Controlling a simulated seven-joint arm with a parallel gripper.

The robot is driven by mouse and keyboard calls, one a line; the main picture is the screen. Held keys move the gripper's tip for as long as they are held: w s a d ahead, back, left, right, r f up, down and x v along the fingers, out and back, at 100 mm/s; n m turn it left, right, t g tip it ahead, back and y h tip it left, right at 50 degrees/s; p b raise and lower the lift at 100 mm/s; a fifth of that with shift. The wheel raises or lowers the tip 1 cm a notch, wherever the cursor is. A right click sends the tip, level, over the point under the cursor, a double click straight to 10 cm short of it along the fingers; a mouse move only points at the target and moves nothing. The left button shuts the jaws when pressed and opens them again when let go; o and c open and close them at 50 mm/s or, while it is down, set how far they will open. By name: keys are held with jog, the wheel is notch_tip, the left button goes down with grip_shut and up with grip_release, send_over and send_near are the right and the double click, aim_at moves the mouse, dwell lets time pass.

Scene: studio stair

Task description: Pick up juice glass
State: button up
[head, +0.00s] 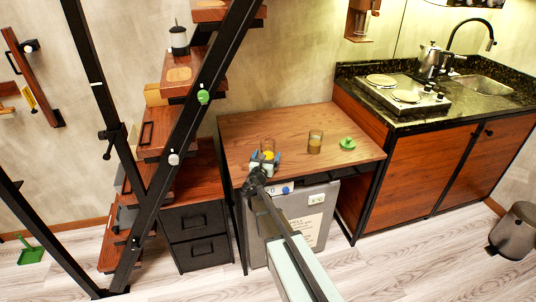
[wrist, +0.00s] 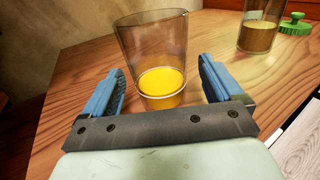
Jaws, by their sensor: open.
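A clear juice glass with yellow-orange liquid (wrist: 160,85) stands upright on the wooden desk, in the middle of the wrist view. In the head view the same glass (head: 269,147) is just beyond my gripper, partly hidden by it. My gripper (head: 264,159) is open, with its blue fingers on either side of the glass's lower part in the wrist view (wrist: 162,75). Gaps show between both fingers and the glass. A second glass with brownish-amber liquid (head: 315,143) stands to the right on the desk and also shows in the wrist view (wrist: 258,32).
A green knobbed object (head: 347,144) lies right of the second glass. The desk (head: 240,128) is otherwise mostly clear. The stair's black sloping rail (head: 190,130) rises to the left. A kitchen counter (head: 455,108) with stove and sink is at the right.

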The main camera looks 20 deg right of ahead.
jog(key=x, duration=0.2)
jog(key=shift+w+d, duration=0.15)
jog(key=shift+w, duration=0.2)
jog(key=c, duration=1.3)
jog(key=shift+o, duration=0.2)
jog(key=shift+r, duration=0.2)
